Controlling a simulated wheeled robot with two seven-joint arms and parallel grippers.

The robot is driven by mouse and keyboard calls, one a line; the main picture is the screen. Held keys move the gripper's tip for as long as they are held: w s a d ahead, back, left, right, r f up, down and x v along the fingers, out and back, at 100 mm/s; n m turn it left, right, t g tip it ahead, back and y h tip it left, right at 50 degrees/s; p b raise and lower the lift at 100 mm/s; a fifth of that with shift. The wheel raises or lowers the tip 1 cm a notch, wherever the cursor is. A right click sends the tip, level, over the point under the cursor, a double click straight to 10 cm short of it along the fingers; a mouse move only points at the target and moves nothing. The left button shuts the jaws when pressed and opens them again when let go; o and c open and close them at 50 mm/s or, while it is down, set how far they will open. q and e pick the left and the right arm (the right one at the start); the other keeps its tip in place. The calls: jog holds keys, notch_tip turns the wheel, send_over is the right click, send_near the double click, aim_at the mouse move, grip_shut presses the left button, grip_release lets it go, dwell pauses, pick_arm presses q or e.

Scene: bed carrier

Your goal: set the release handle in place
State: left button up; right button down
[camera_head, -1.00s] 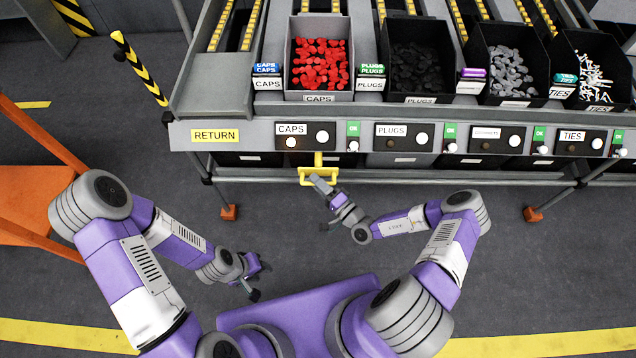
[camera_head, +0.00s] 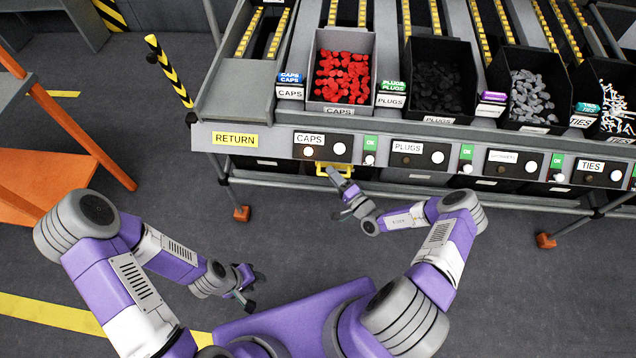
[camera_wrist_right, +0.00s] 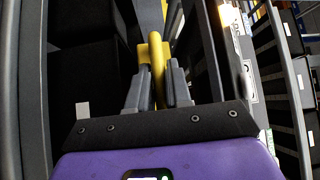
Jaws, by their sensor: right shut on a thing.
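The yellow release handle (camera_head: 322,170) is below the CAPS panel at the front of the rack, mostly hidden by the panel and my right gripper. My right gripper (camera_head: 335,174) reaches up to it from the front. In the right wrist view, the gripper's two grey fingers (camera_wrist_right: 158,88) are shut on the yellow handle bar (camera_wrist_right: 156,55), which runs between them. How the handle's far end meets the rack is hidden. My left gripper (camera_head: 257,289) hangs low over the floor at left, fingers apart and empty.
The rack holds a red caps bin (camera_head: 341,76), a black plugs bin (camera_head: 436,85) and further bins to the right. A RETURN label (camera_head: 235,139) marks the left chute. A striped post (camera_head: 168,70) and orange frame (camera_head: 62,185) stand at left. The floor between is clear.

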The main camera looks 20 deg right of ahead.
jog(key=shift+w+d, duration=0.15)
jog(key=c, duration=1.2)
grip_release()
jog(key=shift+o, duration=0.2)
jog(key=p+v, duration=0.1)
jog(key=v, duration=0.6)
jog(key=shift+s+p, duration=0.2)
jog(key=shift+p, duration=0.15)
